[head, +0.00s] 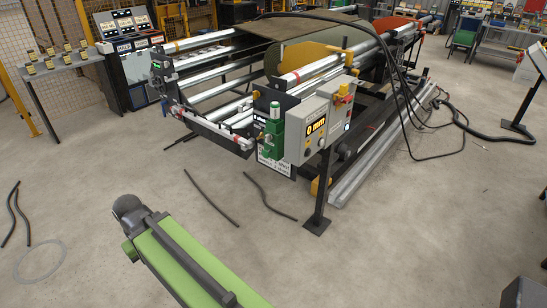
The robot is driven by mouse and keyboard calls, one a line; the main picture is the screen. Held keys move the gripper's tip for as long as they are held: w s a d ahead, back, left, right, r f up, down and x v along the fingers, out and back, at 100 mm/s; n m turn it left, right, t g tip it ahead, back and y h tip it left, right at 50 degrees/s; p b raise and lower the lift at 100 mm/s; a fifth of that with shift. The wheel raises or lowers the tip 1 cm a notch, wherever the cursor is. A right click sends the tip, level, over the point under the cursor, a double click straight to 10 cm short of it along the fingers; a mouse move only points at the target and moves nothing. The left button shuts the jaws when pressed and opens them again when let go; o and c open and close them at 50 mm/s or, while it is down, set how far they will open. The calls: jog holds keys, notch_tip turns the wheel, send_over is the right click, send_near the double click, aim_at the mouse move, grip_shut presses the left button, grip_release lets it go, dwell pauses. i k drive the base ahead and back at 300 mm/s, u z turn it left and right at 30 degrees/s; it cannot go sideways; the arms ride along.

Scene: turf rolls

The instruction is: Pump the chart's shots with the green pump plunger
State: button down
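The green pump (272,138) is mounted on the near end of the roll machine, beside a grey control box (318,125). Its upright plunger (275,110) has a green top and stands above the pump body. A white card (274,162) with small dark print hangs below the pump; I cannot read it, nor tell whether it is the chart. The box's display reads "0 mm". My green arm (190,255) lies at the bottom, well apart from the pump. No gripper fingers show in this view.
The machine's frame with silver rollers (215,75) and a turf roll (300,55) fills the middle. Black hoses (410,95) hang on its right. Loose dark strips (212,198) lie on the floor. A side table (65,60) stands left. The floor before the machine is mostly clear.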

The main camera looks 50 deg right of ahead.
aim_at(265, 153)
jog(key=u, duration=0.1)
jog(key=i, duration=0.95)
jog(key=z, duration=0.05)
